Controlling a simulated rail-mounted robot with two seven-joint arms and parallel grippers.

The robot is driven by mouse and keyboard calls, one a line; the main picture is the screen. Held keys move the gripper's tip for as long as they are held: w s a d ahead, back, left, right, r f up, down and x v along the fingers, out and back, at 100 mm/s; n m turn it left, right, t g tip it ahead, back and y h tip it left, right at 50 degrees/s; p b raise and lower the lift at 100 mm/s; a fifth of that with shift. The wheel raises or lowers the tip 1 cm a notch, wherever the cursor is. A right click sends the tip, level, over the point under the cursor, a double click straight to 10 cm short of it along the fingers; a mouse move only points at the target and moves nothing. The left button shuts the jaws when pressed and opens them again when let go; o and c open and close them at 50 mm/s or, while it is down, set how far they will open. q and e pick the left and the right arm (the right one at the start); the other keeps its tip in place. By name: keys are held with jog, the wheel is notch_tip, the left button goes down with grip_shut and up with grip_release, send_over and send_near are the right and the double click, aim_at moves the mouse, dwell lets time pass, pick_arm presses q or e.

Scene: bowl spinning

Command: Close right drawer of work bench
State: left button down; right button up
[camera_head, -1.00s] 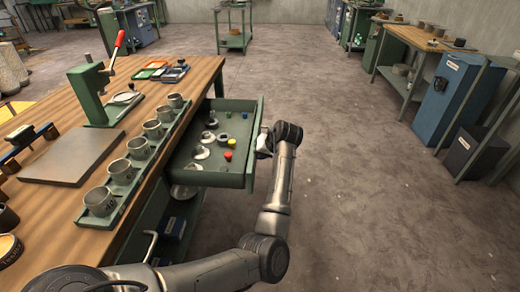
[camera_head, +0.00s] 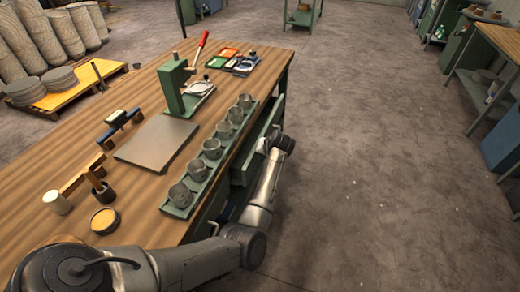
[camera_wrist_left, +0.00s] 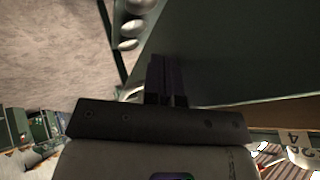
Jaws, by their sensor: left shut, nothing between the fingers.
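The work bench (camera_head: 75,175) has a wooden top with green sides. My left gripper (camera_head: 262,146) is at the outer side of the drawer front, partly hidden by my wrist. In the left wrist view, the shut, empty fingers (camera_wrist_left: 167,78) are close to or against a dark green panel (camera_wrist_left: 235,50); contact is unclear. My right gripper is not in view.
A green tray of metal cups (camera_head: 178,211) lies along the bench's right edge. A green press with a red lever (camera_head: 172,88) stands on the top. Open floor (camera_head: 370,160) lies right of the bench, with other benches and cabinets farther right.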

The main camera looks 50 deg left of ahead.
pick_arm(q)
jog(key=shift+s+a, duration=0.2)
jog(key=shift+a, duration=0.1)
jog(key=shift+d, duration=0.1)
